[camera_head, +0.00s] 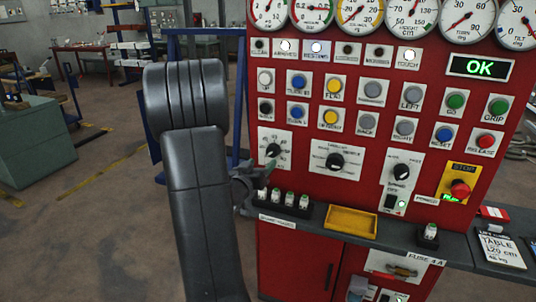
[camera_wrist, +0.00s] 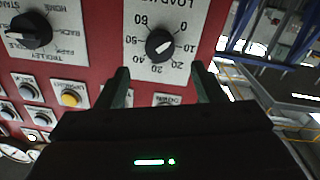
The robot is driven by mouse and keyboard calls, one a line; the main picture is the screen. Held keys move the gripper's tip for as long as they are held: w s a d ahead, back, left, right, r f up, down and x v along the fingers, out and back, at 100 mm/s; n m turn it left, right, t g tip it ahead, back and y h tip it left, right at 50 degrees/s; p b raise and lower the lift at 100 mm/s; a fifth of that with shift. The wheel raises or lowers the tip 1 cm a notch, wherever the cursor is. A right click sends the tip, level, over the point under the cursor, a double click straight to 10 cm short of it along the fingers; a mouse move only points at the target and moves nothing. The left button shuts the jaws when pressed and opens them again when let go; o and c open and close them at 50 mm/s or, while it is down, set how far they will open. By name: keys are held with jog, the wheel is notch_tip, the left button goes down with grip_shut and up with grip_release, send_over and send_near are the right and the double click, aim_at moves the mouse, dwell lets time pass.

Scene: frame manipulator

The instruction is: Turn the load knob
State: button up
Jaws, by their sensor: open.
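The load knob (camera_wrist: 159,45) is a round black knob with a pale pointer mark. It sits on a white plate (camera_wrist: 185,15) with a printed scale from 0 to 60, upside down in the wrist view. Nothing is between the fingers. In the head view the knob (camera_head: 273,150) shows at the panel's left, just above my gripper (camera_head: 257,182).
The red panel (camera_head: 300,185) carries gauges, coloured buttons, a second knob (camera_head: 335,160), a third knob (camera_head: 402,172) and a red stop button (camera_head: 460,188). A ledge below holds several small green-topped items (camera_head: 276,196) and a yellow tray (camera_head: 351,221).

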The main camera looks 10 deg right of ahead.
aim_at(271, 152)
jog(key=x, duration=0.7)
jog(key=shift+w+d+p, duration=0.1)
jog(key=shift+w+p, duration=0.1)
jog(key=shift+p, duration=0.15)
jog(key=c, duration=1)
